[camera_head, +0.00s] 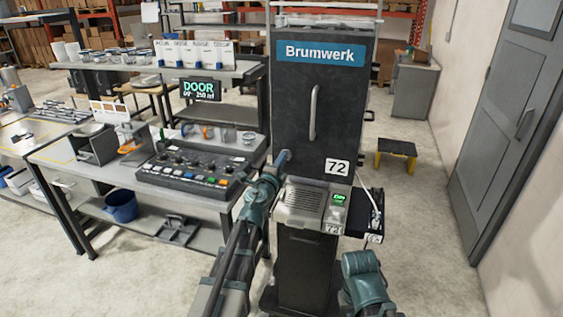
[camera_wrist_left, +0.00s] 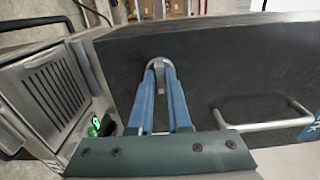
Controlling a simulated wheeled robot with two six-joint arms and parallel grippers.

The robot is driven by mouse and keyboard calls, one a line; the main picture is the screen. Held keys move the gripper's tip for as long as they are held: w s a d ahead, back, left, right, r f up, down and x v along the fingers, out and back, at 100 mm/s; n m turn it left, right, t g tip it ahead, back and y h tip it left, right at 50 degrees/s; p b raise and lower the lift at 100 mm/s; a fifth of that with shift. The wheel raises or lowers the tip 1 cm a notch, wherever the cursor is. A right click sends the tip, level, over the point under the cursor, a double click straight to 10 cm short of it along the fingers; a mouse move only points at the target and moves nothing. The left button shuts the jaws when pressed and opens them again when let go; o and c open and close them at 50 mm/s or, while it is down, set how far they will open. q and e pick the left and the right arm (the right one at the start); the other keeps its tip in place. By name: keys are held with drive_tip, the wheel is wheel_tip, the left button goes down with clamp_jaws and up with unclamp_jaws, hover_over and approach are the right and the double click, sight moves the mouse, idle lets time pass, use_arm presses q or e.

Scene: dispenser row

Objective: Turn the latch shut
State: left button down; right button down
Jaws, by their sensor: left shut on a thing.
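A dark cabinet door (camera_head: 290,110) with a vertical metal handle (camera_head: 313,113) faces me. It shows on its side in the left wrist view, with the handle (camera_wrist_left: 262,123) at lower right. The latch (camera_wrist_left: 160,66), a round grey metal piece with a small tab, sits on the door face. My left gripper (camera_head: 283,158) is at the door's lower left. Its blue fingers (camera_wrist_left: 161,92) are shut on the latch's tab. In the head view the gripper hides the latch. Only a teal part of my right arm shows at the bottom; its gripper is out of view.
Below the door is a grey grille panel (camera_head: 301,203) with a small green display (camera_head: 339,198). A bench with a button console (camera_head: 190,170) stands to the left. A small dark step stool (camera_head: 396,148) stands on open floor to the right.

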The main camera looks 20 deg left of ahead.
idle(0.4)
use_arm(q)
drive_tip(key=c, duration=0.9)
unclamp_jaws()
drive_tip(key=shift+o, duration=0.2)
drive_tip(key=shift+s, duration=0.15)
